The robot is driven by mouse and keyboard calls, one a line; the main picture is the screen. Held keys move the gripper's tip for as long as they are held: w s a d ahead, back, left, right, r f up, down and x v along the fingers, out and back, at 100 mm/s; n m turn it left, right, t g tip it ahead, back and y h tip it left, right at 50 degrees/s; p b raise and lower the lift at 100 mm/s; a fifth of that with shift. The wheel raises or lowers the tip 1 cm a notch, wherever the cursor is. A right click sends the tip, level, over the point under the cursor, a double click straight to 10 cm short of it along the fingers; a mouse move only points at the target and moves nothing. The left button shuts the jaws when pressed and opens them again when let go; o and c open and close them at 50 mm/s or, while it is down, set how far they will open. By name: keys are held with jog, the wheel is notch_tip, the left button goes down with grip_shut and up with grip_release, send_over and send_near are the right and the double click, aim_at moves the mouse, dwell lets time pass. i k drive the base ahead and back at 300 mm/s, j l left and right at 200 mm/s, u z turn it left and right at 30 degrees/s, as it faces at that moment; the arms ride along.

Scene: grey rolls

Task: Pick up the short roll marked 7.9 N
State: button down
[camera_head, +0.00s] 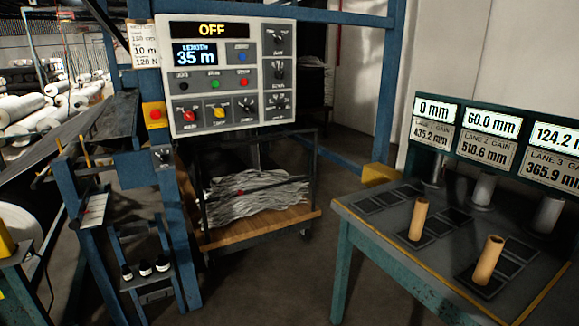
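No marking reading 7.9 N is legible, so I cannot tell which roll it is. Two short tan rolls stand upright on the dark table (365,222) at the right: a left tan roll (418,219) and a nearer right tan roll (488,260). Behind them, grey cylinders stand under the display boards: a middle grey cylinder (484,190) and a right grey cylinder (548,214). A third, at the left, is partly in shadow. My gripper is not in view.
A control panel (226,75) reads OFF and 35 m. Lane displays (486,122) show 0 mm, 60.0 mm and 124.2 m, cut off at the edge. A wooden-decked cart (262,227) holds pale tangled material. Small black-and-white items sit on a low shelf (150,282). Floor is open between cart and table.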

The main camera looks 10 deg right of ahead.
aim_at(491, 252)
jog(key=i+j+z, duration=0.1)
jog(key=i+z, duration=0.25)
jog(key=i+j+z, duration=0.15)
jog(key=i+z, duration=0.2)
jog(key=i+j+z, duration=0.35)
jog(key=k+l, duration=0.1)
